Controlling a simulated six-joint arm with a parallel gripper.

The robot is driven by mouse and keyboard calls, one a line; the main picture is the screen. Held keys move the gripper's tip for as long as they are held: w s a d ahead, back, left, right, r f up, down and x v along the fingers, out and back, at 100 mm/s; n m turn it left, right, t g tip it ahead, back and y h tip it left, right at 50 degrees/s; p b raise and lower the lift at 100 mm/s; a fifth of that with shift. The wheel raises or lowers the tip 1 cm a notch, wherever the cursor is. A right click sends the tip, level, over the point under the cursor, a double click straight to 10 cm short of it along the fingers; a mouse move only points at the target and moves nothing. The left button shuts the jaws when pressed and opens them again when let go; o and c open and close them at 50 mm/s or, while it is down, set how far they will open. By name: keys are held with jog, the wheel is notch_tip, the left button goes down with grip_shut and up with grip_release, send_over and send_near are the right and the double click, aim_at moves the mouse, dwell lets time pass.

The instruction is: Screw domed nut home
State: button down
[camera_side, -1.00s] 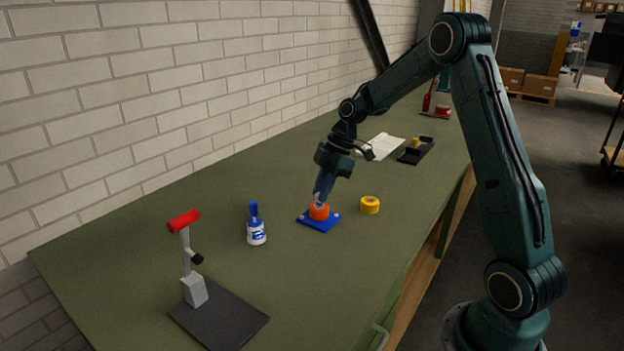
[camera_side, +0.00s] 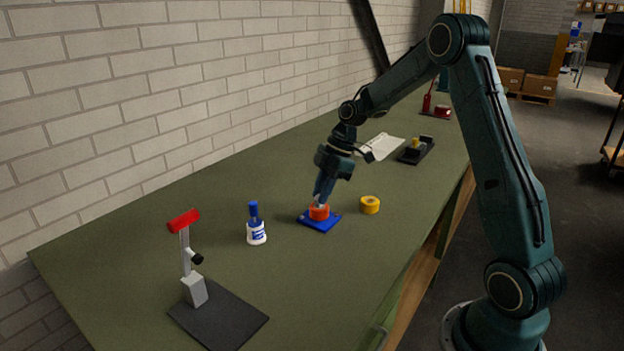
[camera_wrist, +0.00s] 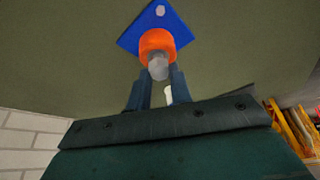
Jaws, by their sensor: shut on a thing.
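A round orange-red part (camera_side: 319,212) sits on a flat blue plate (camera_side: 322,225) on the green bench. The orange part also shows in the wrist view (camera_wrist: 157,42), with the blue plate (camera_wrist: 152,18) behind it. My gripper (camera_side: 321,203) points down at the orange part from above. In the wrist view its two dark fingers stand either side of a grey rounded nut (camera_wrist: 158,66) at the end of the orange part. The gripper is shut on this nut. The thread and the seating face are hidden, so I cannot tell how deep the nut sits.
A yellow ring-shaped roll (camera_side: 370,205) lies right of the plate. A white bottle with a blue top (camera_side: 256,231) stands to the left. A red-handled stand on a dark base (camera_side: 217,317) is at front left. Behind are a white paper (camera_side: 381,147) and black tray (camera_side: 417,151).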

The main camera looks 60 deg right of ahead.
jog(key=shift+f, duration=0.45)
dwell(0.5)
jog(key=c, duration=1.2)
grip_release()
jog(key=v, duration=1.3)
jog(key=shift+d+r, duration=0.1)
jog(key=shift+r, duration=0.35)
